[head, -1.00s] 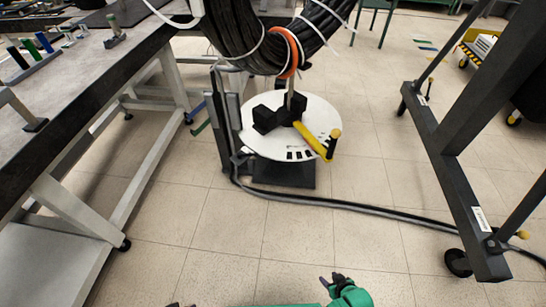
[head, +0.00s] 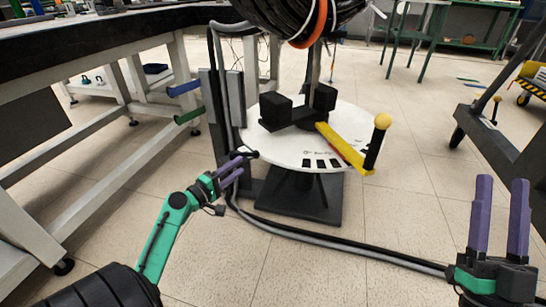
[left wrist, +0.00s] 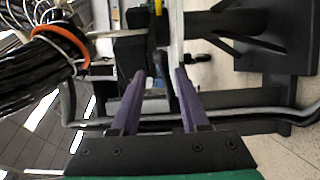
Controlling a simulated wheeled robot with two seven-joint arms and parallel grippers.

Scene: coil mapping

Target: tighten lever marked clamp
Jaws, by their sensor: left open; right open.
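A round white plate (head: 285,150) on a black stand carries a yellow lever (head: 343,147) with an upright black handle and a yellow ball (head: 382,121). Small print near the plate's front edge is too small to read, so I cannot tell which part is marked clamp. My left gripper (head: 243,163) is open at the plate's left edge, near a small black part. In the left wrist view its purple fingers (left wrist: 158,85) are apart, with the plate seen edge-on (left wrist: 176,35) beyond them. My right gripper (head: 499,182) is open and empty at the lower right, well away from the plate.
A black cable coil (head: 290,15) with an orange band hangs above the plate. A thick cable (head: 335,250) runs across the floor. A workbench (head: 100,35) stands at left and a dark frame (head: 490,140) at right.

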